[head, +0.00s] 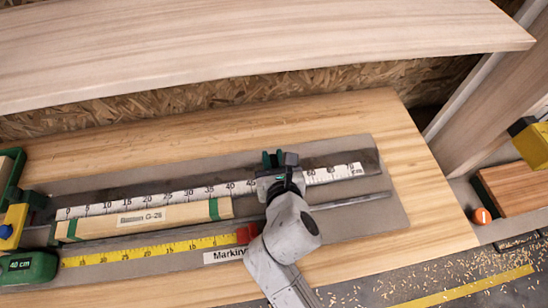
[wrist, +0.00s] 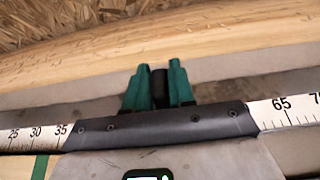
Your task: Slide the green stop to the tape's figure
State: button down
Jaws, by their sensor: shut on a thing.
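The white scale (head: 130,205) runs along the grey plate, and my gripper (head: 274,158) sits across it, right of the printed 40. In the wrist view two green fingers (wrist: 158,88) are shut on a dark upright knob (wrist: 160,86), which I take as part of the green stop. The rest of the stop is hidden or cannot be told apart from my gripper. My gripper's dark bar covers the scale between 35 and 65. A yellow tape (head: 150,250) lies in front, and its green case (head: 28,267) at the left reads 40 cm.
A wooden strip with green bands (head: 150,217) lies left of my gripper. A red piece (head: 247,233) is at the tape's right end. A thin metal rod (head: 350,201) lies to the right. A wooden shelf (head: 250,40) overhangs the back. The scale's right end looks clear.

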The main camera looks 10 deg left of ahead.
jog(key=s+a, duration=0.1)
jog(key=a, duration=0.2)
jog(key=s+a, duration=0.1)
jog(key=a, duration=0.5)
jog(key=shift+s+a, duration=0.25)
jog(key=shift+s, duration=0.15)
jog(key=c, duration=1)
grip_release()
jog(key=shift+c, duration=0.2)
jog(key=v, duration=1)
jog(key=shift+s+r, duration=0.2)
jog(key=shift+s, duration=0.15)
jog(key=shift+d, duration=0.1)
